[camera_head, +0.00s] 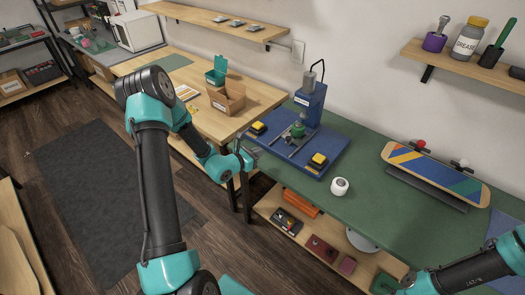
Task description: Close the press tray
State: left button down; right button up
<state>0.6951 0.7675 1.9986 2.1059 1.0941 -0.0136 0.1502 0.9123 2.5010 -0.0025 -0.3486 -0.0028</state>
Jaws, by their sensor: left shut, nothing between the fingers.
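The blue press (311,102) stands on a wide blue base (328,144) at the back of the green-topped bench. A small grey tray (290,141) with rails lies in front of the press column, with a dark green round part (298,130) at its back. The tray appears to reach out toward the base's front, but its exact position is too small to tell. My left gripper (247,157) is shut and empty, at the base's front left edge; I cannot tell whether it touches anything. My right gripper (398,285) is low at the bottom right, its fingers unclear.
Yellow-topped black blocks (318,160) sit on the base's left and right. A white roll (339,187) stands in front of it. A skateboard deck (434,172) rests at right. A wooden bench (262,95) with a cardboard box (227,99) adjoins on the left.

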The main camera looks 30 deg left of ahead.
dwell(0.3)
pick_arm(q)
jog(key=w+a+r+m+g+h, duration=0.2)
jog(key=w+a+r+m+g, duration=0.1)
jog(key=a+g, duration=0.1)
jog(key=shift+a+r+m+g+h, duration=0.2)
jog(key=shift+a+m+g+h, duration=0.1)
jog(key=shift+g+h, duration=0.15)
jog(key=x, duration=0.9)
jog(key=r+x, duration=0.1)
jog(key=x, duration=0.4)
jog(key=shift+w+d, duration=0.1)
jog(key=shift+w, duration=0.05)
